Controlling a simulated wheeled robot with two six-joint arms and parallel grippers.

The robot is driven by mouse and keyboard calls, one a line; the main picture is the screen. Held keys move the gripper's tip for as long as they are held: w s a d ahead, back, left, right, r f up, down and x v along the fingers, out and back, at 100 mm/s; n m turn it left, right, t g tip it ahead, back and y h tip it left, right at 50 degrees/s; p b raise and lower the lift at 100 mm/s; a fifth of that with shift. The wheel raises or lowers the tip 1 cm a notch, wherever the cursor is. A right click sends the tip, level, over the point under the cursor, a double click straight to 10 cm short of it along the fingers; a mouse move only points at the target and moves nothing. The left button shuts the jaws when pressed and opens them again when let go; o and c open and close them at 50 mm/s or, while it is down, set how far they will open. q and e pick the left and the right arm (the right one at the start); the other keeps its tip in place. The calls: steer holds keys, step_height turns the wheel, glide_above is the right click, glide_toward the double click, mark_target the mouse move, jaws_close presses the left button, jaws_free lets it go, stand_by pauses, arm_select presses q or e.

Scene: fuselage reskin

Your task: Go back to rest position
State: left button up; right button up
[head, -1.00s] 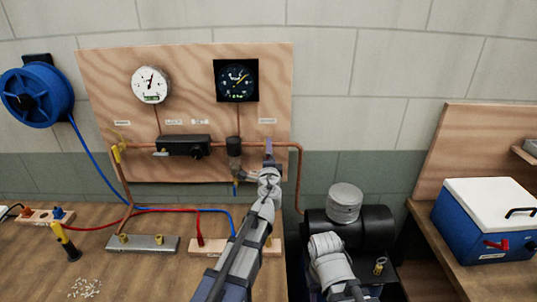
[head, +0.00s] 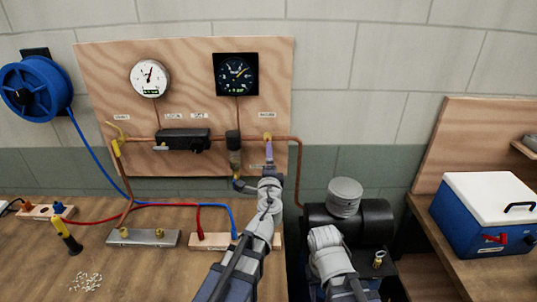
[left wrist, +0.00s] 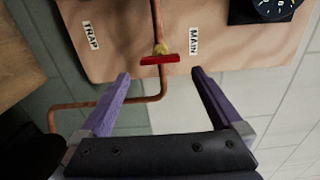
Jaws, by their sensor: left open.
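My left gripper (head: 268,153) is in front of the plywood board, just below a yellow valve fitting (head: 267,137) on the copper pipe. The left wrist view shows its two purple fingers (left wrist: 160,74) spread wide with nothing between them. A valve with a red handle (left wrist: 160,59) is on the pipe beyond the fingertips, between the MAIN and TRAP labels, and appears apart from them. My right arm reaches in at the lower middle, in front of the dark tank; its gripper does not show.
The board (head: 105,80) carries a white gauge (head: 150,77) and a black gauge (head: 236,74). A dark tank (head: 375,220) stands right of the bench. A blue cooler (head: 460,225) sits on the right bench. The left bench holds a grey manifold block (head: 143,238) and hoses.

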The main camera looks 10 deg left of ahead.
arm_select(q)
steer(key=shift+s, duration=0.15)
steer(key=s+a+f+n+g+y, duration=0.2)
steer(key=s+f+n+g+y, duration=0.1)
steer(key=s+f+n+g, duration=0.8)
steer(key=s+d+f+g+h, duration=0.2)
steer(key=s+d+f, duration=0.3)
steer(key=s, duration=0.3)
steer(key=s+d+f+n+g+h, duration=0.1)
steer(key=s+d+f+g+h, duration=0.2)
steer(key=s, duration=0.6)
step_height(320, 180, down, 3)
steer(key=shift+d+r+g, duration=0.1)
steer(key=shift+d+g, duration=0.8)
steer(key=shift+d, duration=0.25)
steer(key=shift+d, duration=0.1)
